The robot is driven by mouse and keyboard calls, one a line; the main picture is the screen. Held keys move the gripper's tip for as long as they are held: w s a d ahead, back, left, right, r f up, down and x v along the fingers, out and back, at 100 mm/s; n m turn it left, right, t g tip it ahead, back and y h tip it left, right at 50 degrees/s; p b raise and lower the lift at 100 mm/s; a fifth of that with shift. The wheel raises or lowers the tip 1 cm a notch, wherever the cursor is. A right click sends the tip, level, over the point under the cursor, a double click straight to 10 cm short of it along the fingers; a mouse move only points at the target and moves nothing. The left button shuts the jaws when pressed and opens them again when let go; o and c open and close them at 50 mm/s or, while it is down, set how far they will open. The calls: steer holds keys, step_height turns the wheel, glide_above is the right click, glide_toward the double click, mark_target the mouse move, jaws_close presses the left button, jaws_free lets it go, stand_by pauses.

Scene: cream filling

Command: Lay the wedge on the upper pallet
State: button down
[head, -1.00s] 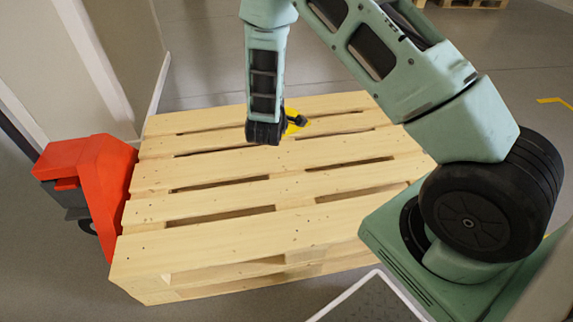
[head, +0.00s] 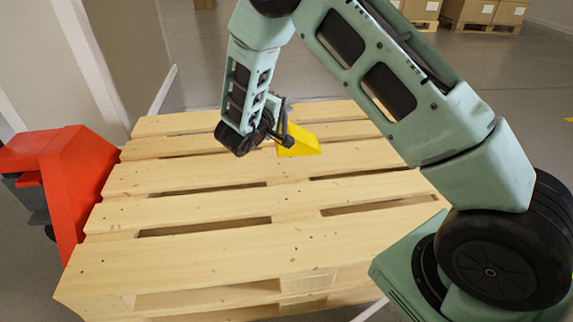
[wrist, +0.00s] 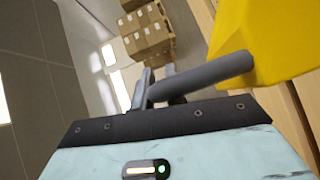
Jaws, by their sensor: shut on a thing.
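The yellow wedge (head: 299,142) is at my gripper (head: 285,138), over the far middle part of the upper pallet (head: 190,247). My gripper is shut on the wedge; the arm hides part of the hold. In the wrist view the wedge (wrist: 268,42) fills the upper right, beside a dark grey finger (wrist: 205,78). The pallet is pale wood and lies on top of more pallet wood. I cannot tell whether the wedge touches the pallet's boards.
A red pallet jack (head: 62,180) stands at the pallet's left end. Cartons on pallets (head: 487,12) stand far back at the right. The near boards of the upper pallet are bare. A wall is at the back left.

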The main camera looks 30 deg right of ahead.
steer(key=b, duration=0.6)
glide_toward(298, 127)
steer(key=w+d+f, duration=0.1)
steer(key=w+d, duration=0.1)
steer(key=w+d+f, duration=0.1)
steer(key=d+f, duration=0.1)
steer(key=shift+w+d+f, duration=0.1)
steer(key=shift+w+d, duration=0.05)
steer(key=shift+w, duration=0.25)
steer(key=c, duration=1.4)
jaws_free()
